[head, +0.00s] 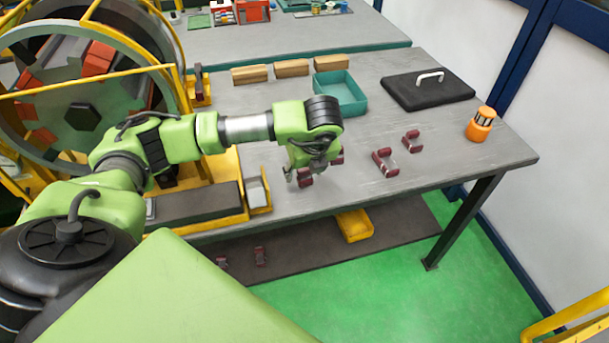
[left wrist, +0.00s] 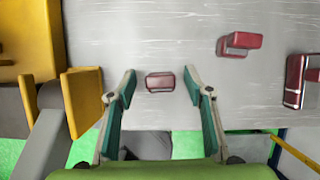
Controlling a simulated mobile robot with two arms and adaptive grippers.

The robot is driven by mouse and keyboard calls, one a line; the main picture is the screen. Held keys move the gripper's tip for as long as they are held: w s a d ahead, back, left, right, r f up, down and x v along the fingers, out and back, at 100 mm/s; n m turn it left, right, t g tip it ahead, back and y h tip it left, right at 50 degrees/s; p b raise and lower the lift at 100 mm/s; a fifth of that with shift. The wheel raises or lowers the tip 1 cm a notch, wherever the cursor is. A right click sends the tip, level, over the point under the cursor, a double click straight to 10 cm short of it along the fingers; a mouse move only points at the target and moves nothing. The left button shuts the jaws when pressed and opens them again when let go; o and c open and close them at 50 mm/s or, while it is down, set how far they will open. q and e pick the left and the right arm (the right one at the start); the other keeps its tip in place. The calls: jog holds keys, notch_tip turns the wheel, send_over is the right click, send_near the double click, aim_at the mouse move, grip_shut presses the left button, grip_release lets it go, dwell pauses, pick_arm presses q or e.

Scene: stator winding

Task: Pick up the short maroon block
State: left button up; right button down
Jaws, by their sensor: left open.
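A short maroon block (left wrist: 160,82) lies flat on the grey table between the fingertips of my left gripper (left wrist: 160,75) in the left wrist view. The fingers are open, with a gap on each side of the block. In the head view my left gripper (head: 306,172) points down near the table's front edge, and maroon shows at its fingers, partly hidden. A second maroon piece (left wrist: 240,44) lies farther and to the right in the left wrist view. My right gripper is in neither view.
Two maroon pieces, one larger (head: 385,162) and one smaller (head: 411,141), lie to the right. An orange lamp-like object (head: 481,124), a black case (head: 428,90) and a teal tray (head: 340,93) stand farther around. A yellow frame (head: 258,190) stands left of the gripper.

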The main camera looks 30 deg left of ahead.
pick_arm(q)
grip_shut()
